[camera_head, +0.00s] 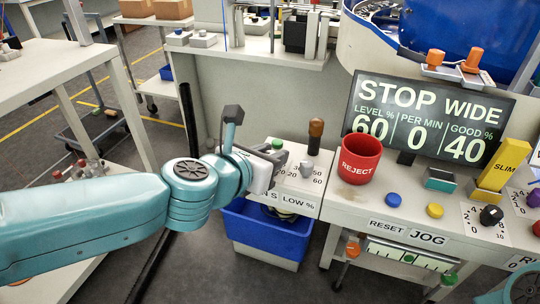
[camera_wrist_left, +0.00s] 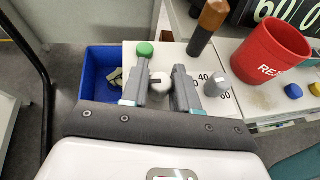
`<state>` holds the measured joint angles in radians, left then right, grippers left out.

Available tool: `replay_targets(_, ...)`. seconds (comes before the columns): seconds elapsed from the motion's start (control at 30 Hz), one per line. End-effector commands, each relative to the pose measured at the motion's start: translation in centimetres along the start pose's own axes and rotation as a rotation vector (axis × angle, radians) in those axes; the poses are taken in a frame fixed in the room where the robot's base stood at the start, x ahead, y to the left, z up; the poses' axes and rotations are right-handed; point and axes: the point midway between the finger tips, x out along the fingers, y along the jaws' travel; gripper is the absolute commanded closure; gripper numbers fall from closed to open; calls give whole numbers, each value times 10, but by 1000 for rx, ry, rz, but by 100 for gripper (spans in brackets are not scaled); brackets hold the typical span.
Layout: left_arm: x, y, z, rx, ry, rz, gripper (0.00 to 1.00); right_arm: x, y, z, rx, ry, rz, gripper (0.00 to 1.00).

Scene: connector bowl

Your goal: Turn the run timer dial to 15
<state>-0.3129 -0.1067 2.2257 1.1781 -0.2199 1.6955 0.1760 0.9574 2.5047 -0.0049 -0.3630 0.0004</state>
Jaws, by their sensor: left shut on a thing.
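My left gripper (camera_head: 274,160) comes in from the left over the labelled panel. In the wrist view its two fingers (camera_wrist_left: 160,92) stand either side of a pale round dial (camera_wrist_left: 157,82) with a dark pointer mark, and are shut on it. This is the dial above the label that reads "N S" (camera_head: 268,193), partly covered, which fits the run timer. In the head view the gripper hides the dial. Its 15 mark and exact setting cannot be read. My right gripper is not in clear view.
A grey "LOW %" dial (camera_head: 307,169) sits just right, with a brown-topped lever (camera_head: 315,135) behind it. A green knob (camera_wrist_left: 144,49) is close behind the fingers. A red REJECT cup (camera_head: 360,160) stands further right. A blue bin (camera_head: 262,232) is below.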

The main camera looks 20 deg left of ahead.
Motion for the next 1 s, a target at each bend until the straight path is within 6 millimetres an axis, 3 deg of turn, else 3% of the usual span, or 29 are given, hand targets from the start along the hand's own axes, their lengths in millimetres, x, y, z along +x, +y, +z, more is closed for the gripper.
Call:
replay_targets(0.27, 1, 3, -1, 90, 1, -213, 100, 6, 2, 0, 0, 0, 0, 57)
replay_targets(0.57, 0, 3, 2, 201, 3, -477, 100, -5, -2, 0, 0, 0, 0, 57)
replay_targets(0.77, -1, 2, 5, 274, 4, -656, 100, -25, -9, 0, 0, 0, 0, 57)
replay_targets(1.0, -2, 2, 8, 360, 5, -869, 100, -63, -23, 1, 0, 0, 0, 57)
